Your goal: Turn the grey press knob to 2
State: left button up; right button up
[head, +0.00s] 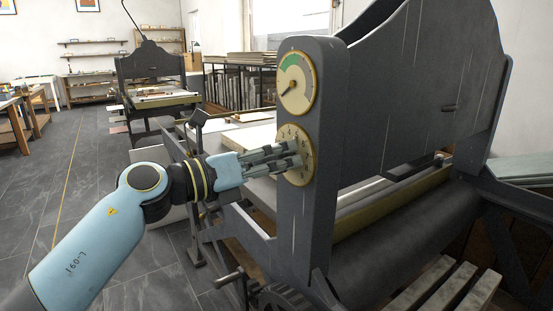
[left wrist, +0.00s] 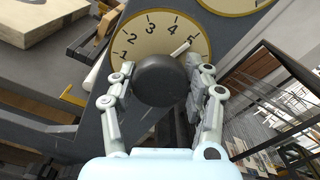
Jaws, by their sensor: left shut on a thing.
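The dark grey knob (left wrist: 160,80) sits in the middle of a cream dial plate numbered 1 to 5 (left wrist: 130,42). Its white pointer (left wrist: 180,49) points up and right, close to the 5. My left gripper (left wrist: 160,92) has one finger on each side of the knob and is shut on it. In the head view, my left gripper (head: 295,155) reaches in from the left to the dial plate (head: 304,173) on the grey press column (head: 317,213). Its fingers hide most of the knob there. My right gripper is in neither view.
A round gauge with a green sector (head: 296,82) is on the column just above the dial. The press's large dark panel (head: 425,90) and roller (head: 410,225) lie to the right. A second press (head: 155,85) stands farther back. The floor at left (head: 60,180) is clear.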

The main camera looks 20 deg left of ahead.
pick_arm(q)
jog(key=c, duration=0.3)
jog(key=shift+r+n+p, duration=0.1)
jog(key=shift+n+p, duration=0.3)
jog(key=shift+p, duration=0.3)
jog(key=shift+c, duration=0.2)
jog(key=n+p, duration=1.2)
jog(key=p, duration=0.3)
jog(key=shift+r+n, duration=0.1)
jog(key=shift+n, duration=0.3)
jog(key=n+p, duration=0.2)
jog(key=shift+n, duration=0.4)
jog(key=shift+f+n+p, duration=0.2)
jog(key=shift+n+p, duration=0.35)
jog(key=shift+n, duration=0.15)
